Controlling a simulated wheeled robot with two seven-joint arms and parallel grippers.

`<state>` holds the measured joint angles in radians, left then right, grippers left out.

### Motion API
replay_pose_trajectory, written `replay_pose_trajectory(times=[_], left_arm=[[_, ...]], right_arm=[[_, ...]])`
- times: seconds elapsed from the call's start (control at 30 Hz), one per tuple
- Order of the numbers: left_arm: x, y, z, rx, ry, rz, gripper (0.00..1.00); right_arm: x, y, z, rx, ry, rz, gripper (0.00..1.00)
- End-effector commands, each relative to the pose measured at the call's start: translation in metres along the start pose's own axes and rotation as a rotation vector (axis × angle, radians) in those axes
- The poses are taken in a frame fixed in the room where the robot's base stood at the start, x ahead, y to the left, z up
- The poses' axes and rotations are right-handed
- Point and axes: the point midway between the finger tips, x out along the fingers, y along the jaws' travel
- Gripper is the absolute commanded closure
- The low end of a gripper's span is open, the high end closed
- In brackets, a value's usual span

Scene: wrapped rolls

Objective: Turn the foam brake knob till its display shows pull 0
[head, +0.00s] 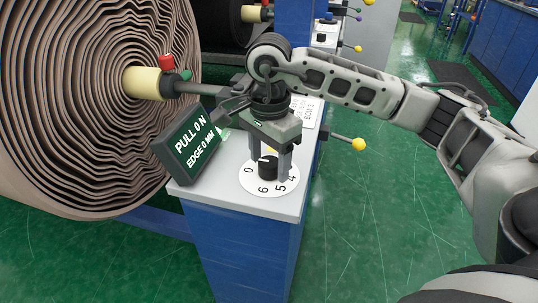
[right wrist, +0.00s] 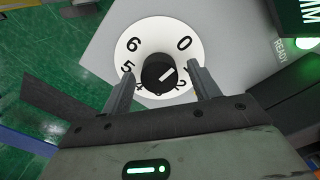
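The foam brake knob (head: 267,168) is a black round knob on a white numbered dial (head: 257,188) on top of a grey and blue stand. My left gripper is out of view.
A large wound brown roll (head: 75,100) stands at the left on a spindle with a cream core (head: 143,83) and a red knob (head: 166,62). A yellow-ended lever (head: 358,144) sticks out right of the stand (head: 240,240). The green floor beyond is open.

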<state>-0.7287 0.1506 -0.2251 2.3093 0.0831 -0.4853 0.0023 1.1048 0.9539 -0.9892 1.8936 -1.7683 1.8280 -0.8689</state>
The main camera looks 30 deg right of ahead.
Motion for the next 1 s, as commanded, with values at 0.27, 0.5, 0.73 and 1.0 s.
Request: replay_pose_trajectory(times=[0.27,0.5,0.73,1.0], left_arm=[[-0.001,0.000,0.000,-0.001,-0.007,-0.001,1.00],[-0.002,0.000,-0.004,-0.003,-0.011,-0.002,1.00],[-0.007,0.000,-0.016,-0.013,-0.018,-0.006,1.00],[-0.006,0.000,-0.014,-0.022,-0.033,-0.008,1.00]], right_arm=[[-0.026,-0.001,0.000,0.000,0.000,-0.003,0.39],[-0.085,-0.001,0.001,-0.001,0.000,-0.005,0.39],[-0.137,-0.001,-0.001,0.001,0.002,-0.004,0.39],[-0.159,0.000,0.000,0.000,0.000,-0.001,0.39]])
